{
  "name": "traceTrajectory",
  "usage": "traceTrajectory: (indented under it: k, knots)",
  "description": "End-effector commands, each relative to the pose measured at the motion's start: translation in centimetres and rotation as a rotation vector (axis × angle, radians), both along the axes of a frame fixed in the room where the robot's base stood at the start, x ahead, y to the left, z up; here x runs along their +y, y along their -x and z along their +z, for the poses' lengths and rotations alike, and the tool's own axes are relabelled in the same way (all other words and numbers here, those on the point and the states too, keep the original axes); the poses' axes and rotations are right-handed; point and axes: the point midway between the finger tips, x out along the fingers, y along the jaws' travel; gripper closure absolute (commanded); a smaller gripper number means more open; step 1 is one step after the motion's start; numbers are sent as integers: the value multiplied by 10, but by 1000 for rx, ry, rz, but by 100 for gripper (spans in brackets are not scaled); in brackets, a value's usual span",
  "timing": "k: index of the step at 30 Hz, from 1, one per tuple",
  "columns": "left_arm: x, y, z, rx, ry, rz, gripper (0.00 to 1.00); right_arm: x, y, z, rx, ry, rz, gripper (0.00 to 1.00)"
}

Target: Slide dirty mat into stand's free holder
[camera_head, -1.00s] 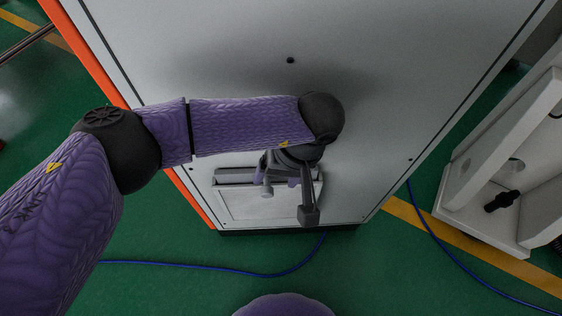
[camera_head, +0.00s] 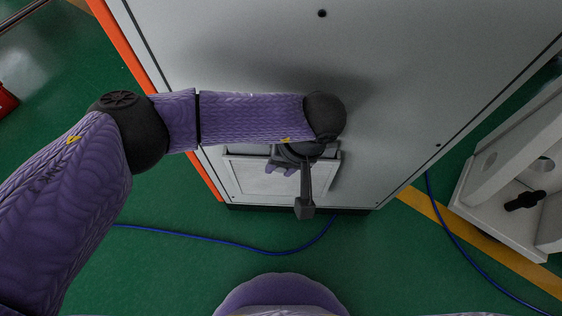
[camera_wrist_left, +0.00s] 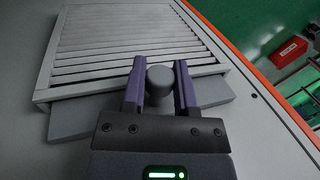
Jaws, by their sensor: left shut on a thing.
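In the left wrist view, a grey slab (camera_wrist_left: 82,118) sticks out from the edge of a louvred frame (camera_wrist_left: 135,35) on the cabinet; it looks like the mat. A round grey knob (camera_wrist_left: 160,88) stands up from it. My left gripper (camera_wrist_left: 160,72) has its purple fingers on both sides of this knob and is shut on it. In the head view, my left gripper (camera_head: 283,168) is at the upper edge of the vent frame (camera_head: 236,182), and my wrist hides much of the slab. Dirt on the mat cannot be made out. I cannot identify the stand or its free holder. My right gripper is not in view.
The tall grey cabinet (camera_head: 400,70) fills the middle of the head view. A white open structure (camera_head: 500,170) with a black part stands at right. A blue cable (camera_head: 225,243) lies across the green floor. A red box (camera_wrist_left: 290,52) is beyond the cabinet.

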Motion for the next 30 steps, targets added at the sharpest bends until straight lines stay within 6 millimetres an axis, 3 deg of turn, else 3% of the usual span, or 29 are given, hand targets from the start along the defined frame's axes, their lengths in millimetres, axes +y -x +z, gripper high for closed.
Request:
traceTrajectory:
  k: [8, 30]
  knots:
    - [0, 0, 2, 0, 0, 0, 100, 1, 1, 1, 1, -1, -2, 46]
    - [0, 0, 43, -2, 0, 0, 100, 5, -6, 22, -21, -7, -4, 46]
